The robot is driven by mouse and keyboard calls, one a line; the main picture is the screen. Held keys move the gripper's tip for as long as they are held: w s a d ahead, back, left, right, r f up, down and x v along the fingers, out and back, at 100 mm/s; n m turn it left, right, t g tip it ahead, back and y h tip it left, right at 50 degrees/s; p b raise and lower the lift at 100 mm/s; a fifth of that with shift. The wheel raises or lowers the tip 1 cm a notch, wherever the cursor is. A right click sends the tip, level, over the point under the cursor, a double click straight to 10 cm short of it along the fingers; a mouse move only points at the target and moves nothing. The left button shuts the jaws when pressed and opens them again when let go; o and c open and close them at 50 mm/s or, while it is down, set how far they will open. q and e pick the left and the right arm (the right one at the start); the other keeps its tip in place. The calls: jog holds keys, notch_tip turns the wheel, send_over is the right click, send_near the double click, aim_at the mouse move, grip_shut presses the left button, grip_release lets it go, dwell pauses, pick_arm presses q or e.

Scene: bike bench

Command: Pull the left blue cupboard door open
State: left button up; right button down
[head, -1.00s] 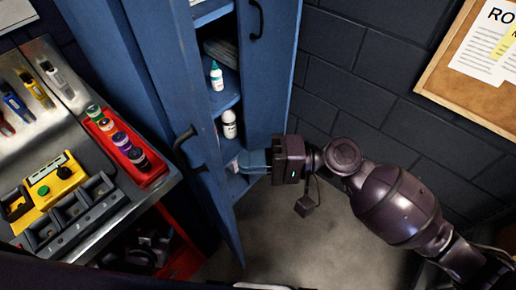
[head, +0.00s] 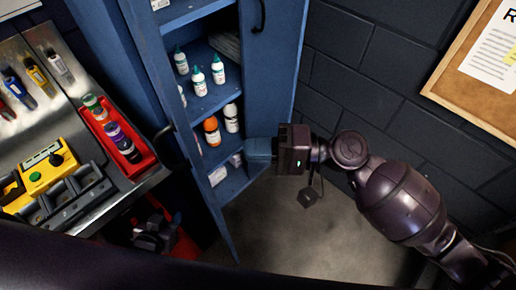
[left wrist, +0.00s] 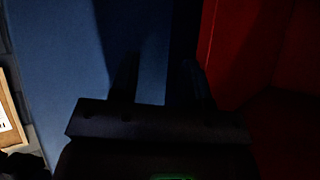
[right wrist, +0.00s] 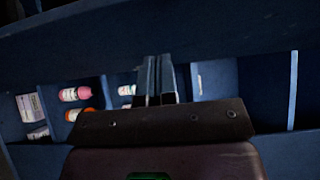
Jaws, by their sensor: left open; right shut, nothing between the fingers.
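The left blue cupboard door (head: 155,80) stands partly open in the head view, its dark handle (head: 165,148) on the outer face. Shelves with several bottles show past its edge. My right gripper (head: 250,151) is shut and empty in the opening between the two doors, its fingers pointing left. The right wrist view shows its closed fingers (right wrist: 155,80) against the shelves; contact with the door cannot be told. My left gripper (left wrist: 160,75) is open in the dark left wrist view, facing a blue surface, with red to the right.
The right cupboard door (head: 272,70) is open, with a brick wall beyond it. A metal bench with a red tray (head: 125,150) of bottles and a yellow device (head: 45,170) stands left. Clear floor (head: 300,235) lies below the cupboard.

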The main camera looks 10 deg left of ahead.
jog(key=d+b, duration=0.2)
jog(key=d, duration=0.7)
jog(key=w+d+f+n+t+h, duration=0.2)
jog(key=w+d+f+t+h, duration=0.8)
jog(key=t, duration=0.5)
jog(key=s+d+f+m+g+h, duration=0.1)
jog(key=s+d+f+h, duration=0.3)
jog(key=s+d+f, duration=0.2)
jog(key=s+d+f+m+h, duration=0.1)
jog(key=s+d+f+h, duration=0.2)
jog(key=s+d+f, duration=0.4)
jog(key=s+f, duration=0.4)
jog(key=shift+s+d+f+g+h, duration=0.2)
jog(key=shift+f+g+h, duration=0.1)
jog(key=shift+g+h, duration=0.1)
